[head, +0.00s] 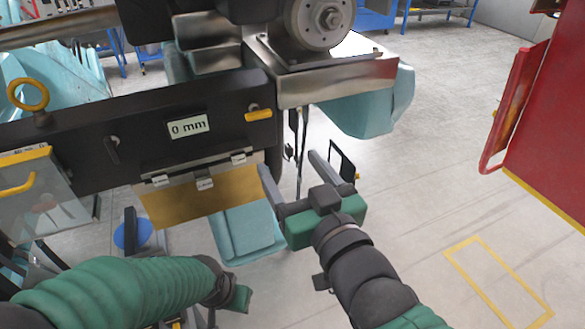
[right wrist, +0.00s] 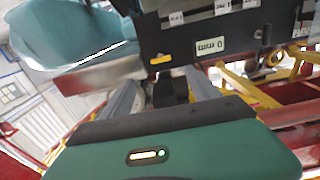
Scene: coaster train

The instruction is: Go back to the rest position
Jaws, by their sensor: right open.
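My right gripper (head: 290,165) is open, its two grey fingers spread apart with nothing held between them. It is in front of the dark train beam (head: 80,140), right of the brass-coloured plate (head: 200,195). In the right wrist view the right gripper (right wrist: 163,88) also shows spread fingers, pointing toward the beam with its "0 mm" display (right wrist: 210,45). My left arm comes in from the lower left in a green sleeve. Part of the left gripper (head: 238,296) shows at its end, but its fingers cannot be made out.
A metal bracket with a wheel (head: 320,20) is above my right gripper. Dark cables hang beside its fingers. A teal seat shell (head: 370,100) is behind it. A red cabinet (head: 550,120) stands at the right. A yellow rectangle (head: 495,275) marks the open floor at the lower right.

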